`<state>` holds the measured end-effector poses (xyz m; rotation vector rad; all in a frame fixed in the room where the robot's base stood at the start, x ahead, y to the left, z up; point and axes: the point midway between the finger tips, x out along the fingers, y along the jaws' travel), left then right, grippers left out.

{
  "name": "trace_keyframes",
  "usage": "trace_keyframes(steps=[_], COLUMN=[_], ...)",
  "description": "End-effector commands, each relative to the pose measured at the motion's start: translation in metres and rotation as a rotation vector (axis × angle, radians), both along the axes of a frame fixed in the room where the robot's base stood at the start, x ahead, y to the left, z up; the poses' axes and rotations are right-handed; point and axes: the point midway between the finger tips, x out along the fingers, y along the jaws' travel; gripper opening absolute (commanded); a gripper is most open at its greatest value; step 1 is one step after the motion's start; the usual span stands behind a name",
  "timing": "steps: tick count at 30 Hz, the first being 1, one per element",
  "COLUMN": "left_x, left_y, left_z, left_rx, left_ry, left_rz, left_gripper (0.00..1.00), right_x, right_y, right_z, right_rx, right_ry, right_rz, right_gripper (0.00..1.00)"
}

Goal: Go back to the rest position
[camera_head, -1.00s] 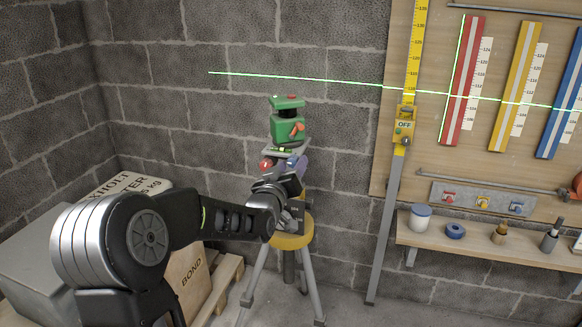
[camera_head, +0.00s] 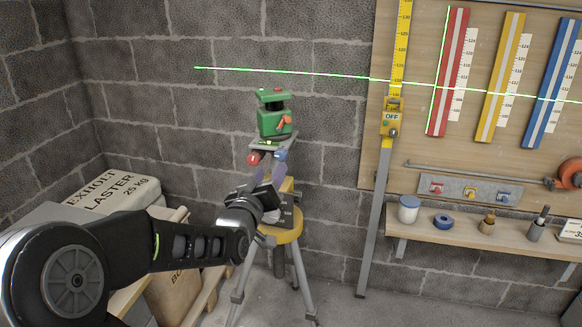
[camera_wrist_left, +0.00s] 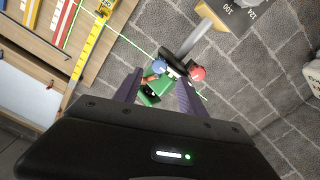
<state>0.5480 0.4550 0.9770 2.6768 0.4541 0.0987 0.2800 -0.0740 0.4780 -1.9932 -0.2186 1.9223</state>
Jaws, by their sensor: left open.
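My left gripper (camera_head: 268,176) is in front of and just below the green laser level (camera_head: 274,118), its two purple-grey fingers apart. The laser level stands on a tripod (camera_head: 280,236) with a yellow top, with a red knob (camera_head: 253,158) and a blue knob (camera_head: 281,155) below it. In the left wrist view the open fingers (camera_wrist_left: 158,90) point towards the green level (camera_wrist_left: 150,99) and the knobs, and no held thing shows. I cannot tell whether the fingers touch anything. My right gripper is not in view.
A yellow measuring staff (camera_head: 388,140) leans upright at the right, with a green laser line across it. A wall board holds red, yellow and blue scales. A shelf (camera_head: 470,232) carries small pots. Sacks (camera_head: 112,195) and a pallet stand at the left.

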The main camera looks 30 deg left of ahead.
Motion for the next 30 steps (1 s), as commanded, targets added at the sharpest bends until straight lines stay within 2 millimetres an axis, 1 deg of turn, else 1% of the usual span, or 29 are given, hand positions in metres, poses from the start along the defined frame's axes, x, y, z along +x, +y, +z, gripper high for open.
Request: trace_keyframes(steps=[7,8,10,11,14,16,17,18,20,21,23,24,26,27,29,30], left_x=[0.000,0.000,-0.001,-0.002,0.000,0.002,0.003,0.003,0.000,-0.004,-0.015,-0.025,-0.045,-0.060,-0.087,-0.107], left_y=[0.000,0.000,0.000,-0.001,-0.011,-0.027,-0.036,-0.050,-0.076,-0.095,-0.127,-0.149,-0.182,-0.204,-0.237,-0.259], left_z=[0.000,-0.001,-0.011,-0.018,-0.054,-0.089,-0.105,-0.129,-0.167,-0.193,-0.230,-0.253,-0.286,-0.305,-0.331,-0.347], left_rx=[0.006,0.012,0.021,0.022,0.002,-0.023,-0.036,-0.055,-0.086,-0.107,-0.139,-0.159,-0.188,-0.206,-0.230,-0.247], left_ry=[0.003,0.011,0.052,0.076,0.170,0.257,0.298,0.358,0.455,0.523,0.626,0.694,0.795,0.861,0.962,1.028], left_rz=[0.000,-0.001,0.000,0.000,-0.018,-0.049,-0.066,-0.094,-0.143,-0.180,-0.239,-0.279,-0.340,-0.382,-0.446,-0.488], left_gripper=[0.48,0.48,0.48,0.48,0.48,0.48,0.48,0.48,0.48,0.48,0.48,0.48,0.48,0.48,0.48,0.48], right_x=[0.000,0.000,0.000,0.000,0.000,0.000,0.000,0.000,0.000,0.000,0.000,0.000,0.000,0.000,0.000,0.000], right_y=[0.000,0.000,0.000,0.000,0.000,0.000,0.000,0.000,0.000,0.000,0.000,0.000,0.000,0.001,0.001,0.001], right_z=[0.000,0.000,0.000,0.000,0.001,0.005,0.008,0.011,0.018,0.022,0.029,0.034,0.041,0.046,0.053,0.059], right_rx=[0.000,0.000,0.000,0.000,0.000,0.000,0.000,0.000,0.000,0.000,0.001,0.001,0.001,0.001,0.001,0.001], right_ry=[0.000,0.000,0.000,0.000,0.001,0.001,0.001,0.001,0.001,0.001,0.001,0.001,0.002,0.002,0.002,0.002], right_rz=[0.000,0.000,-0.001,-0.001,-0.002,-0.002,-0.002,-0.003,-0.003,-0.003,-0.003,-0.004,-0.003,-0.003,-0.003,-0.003], right_gripper=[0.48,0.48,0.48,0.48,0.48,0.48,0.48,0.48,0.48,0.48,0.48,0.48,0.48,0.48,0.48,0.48])
